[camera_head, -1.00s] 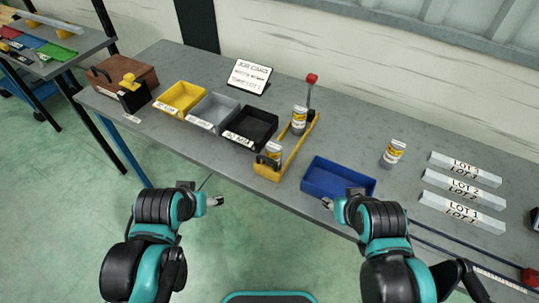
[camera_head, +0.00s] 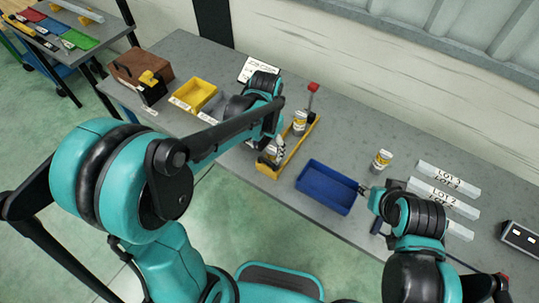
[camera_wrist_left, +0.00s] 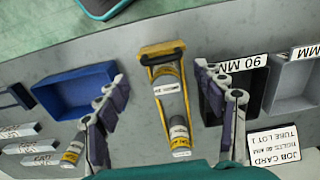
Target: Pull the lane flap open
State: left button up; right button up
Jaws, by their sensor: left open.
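The yellow lane (camera_head: 300,148) is a narrow channel on the bench holding two labelled cans, one behind the other. Its yellow front flap (camera_wrist_left: 162,48) stands across the near end of the lane in the left wrist view; in the head view my left gripper partly covers it. My left gripper (camera_head: 277,148) is over the lane near the front can. In the left wrist view my left gripper (camera_wrist_left: 168,88) is open, one finger on each side of the lane, with nothing held. My right gripper (camera_head: 366,190) is at the right rim of the blue bin; its jaws are too small to read.
The blue bin (camera_head: 299,182) stands right of the lane; yellow (camera_head: 187,101), grey (camera_wrist_left: 296,72) and black (camera_wrist_left: 208,103) bins stand left. A loose can (camera_head: 381,160) and LOT blocks (camera_head: 448,180) are at right. A red-topped post (camera_head: 313,88) rises at the lane's back.

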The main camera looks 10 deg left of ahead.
aim_at(267, 161)
pick_arm(q)
notch_tip(267, 161, down, 5)
jog(key=shift+f+b, duration=0.1)
jog(key=shift+b, duration=0.55)
jog(key=shift+s, duration=0.1)
grip_shut()
